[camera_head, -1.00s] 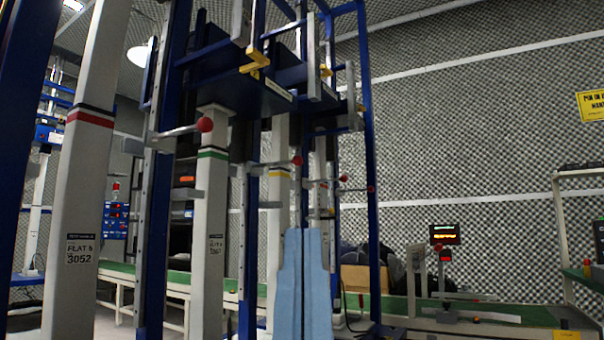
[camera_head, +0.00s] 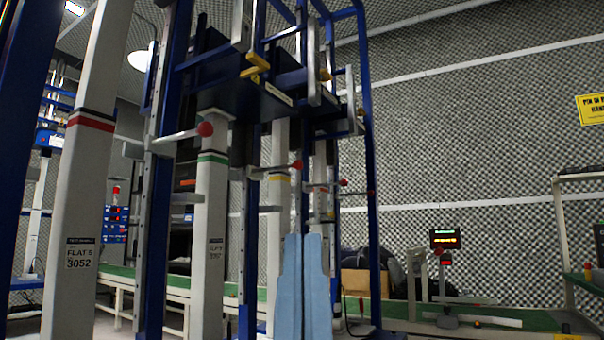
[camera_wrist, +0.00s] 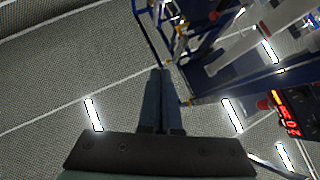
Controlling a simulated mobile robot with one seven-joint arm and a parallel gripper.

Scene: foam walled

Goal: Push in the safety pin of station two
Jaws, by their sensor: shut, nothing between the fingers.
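Several rods with red ball ends, which look like the safety pins, stick out from the blue press frames in the head view. The nearest ball (camera_head: 205,129) is the largest; a second ball (camera_head: 297,163) is farther right and a smaller third (camera_head: 343,182) is beyond it. I cannot tell by label which belongs to station two. My gripper (camera_head: 303,238) points up from the bottom centre, its light blue fingers together and empty, below the second ball in the picture. In the wrist view the gripper (camera_wrist: 161,72) is also shut, with a red ball (camera_wrist: 213,15) above right of its tips.
Dark blue frames crowd the middle. A lit display (camera_head: 445,238) stands right of centre. A yellow sign (camera_head: 592,108) hangs on the foam wall.

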